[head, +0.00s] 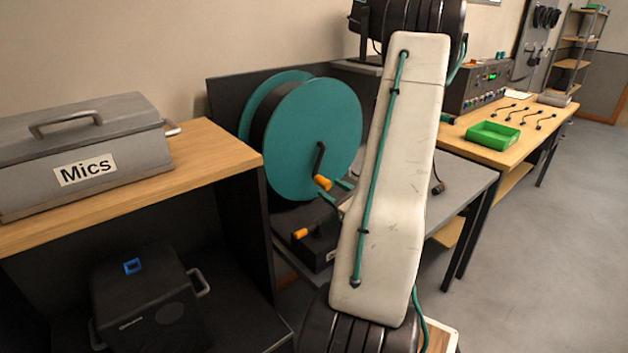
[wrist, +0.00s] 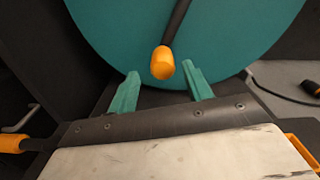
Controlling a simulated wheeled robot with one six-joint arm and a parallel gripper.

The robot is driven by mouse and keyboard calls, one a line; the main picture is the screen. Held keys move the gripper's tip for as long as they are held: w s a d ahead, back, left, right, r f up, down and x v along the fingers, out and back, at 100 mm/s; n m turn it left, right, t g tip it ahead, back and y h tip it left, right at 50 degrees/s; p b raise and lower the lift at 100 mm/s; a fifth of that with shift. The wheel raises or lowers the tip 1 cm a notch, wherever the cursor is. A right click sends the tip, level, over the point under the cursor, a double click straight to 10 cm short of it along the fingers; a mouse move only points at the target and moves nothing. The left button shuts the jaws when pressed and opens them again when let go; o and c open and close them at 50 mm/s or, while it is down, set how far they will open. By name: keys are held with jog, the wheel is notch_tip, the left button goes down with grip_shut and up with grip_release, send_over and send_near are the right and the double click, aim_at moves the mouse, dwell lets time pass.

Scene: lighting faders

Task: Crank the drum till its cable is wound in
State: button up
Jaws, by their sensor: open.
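The teal cable drum (head: 318,130) stands on a grey bench, with dark material between its two discs. Its black crank arm ends in an orange handle (head: 323,182), pointing down. The handle also shows in the wrist view (wrist: 162,63). My gripper (head: 337,191) is open, its teal fingers just below and near the handle. In the wrist view my gripper (wrist: 162,91) has one fingertip on each side of the handle's lower end, with gaps showing; contact is not visible. A dark cable with a plug (head: 438,187) lies on the bench to the right, partly hidden by my arm.
A black unit with an orange-ended lever (head: 300,233) sits below the drum. A grey Mics case (head: 85,140) rests on the wooden table at left. A green tray (head: 492,136) and several short cables lie on the right bench. The floor at right is clear.

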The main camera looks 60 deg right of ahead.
aim_at(319, 181)
jog(key=x, duration=0.7)
jog(key=shift+s+d, duration=0.15)
grip_shut()
